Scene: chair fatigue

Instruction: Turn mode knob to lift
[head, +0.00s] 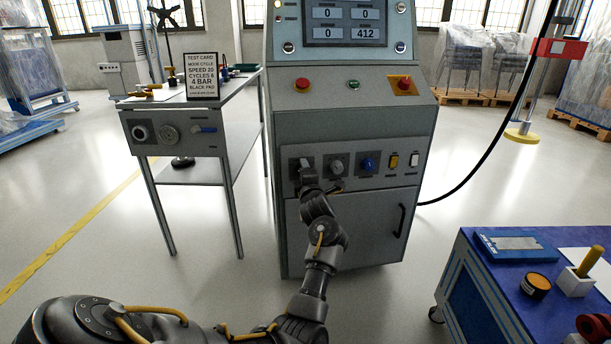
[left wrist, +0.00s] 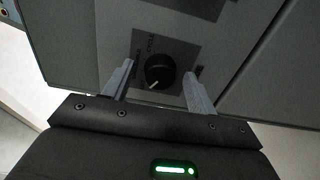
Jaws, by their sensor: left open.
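The machine's control panel (head: 352,182) carries a row of controls, and my left gripper (head: 304,172) is at its left end, covering the leftmost control in the head view. In the left wrist view a round black knob (left wrist: 160,71) with a white pointer mark sits on a dark label plate (left wrist: 172,48). The pointer is toward the lower left. The word CYCLE is on the plate; its other lettering is too small to read surely. The open fingers of my left gripper (left wrist: 159,72) stand on both sides of the knob, with visible gaps. My right gripper is not in view.
Right of my gripper are a grey knob (head: 336,168), a blue knob (head: 369,164), a yellow switch (head: 393,161) and a white switch (head: 414,160). A side table (head: 186,101) with a test card (head: 201,75) stands left. A blue cart (head: 480,262) is at right.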

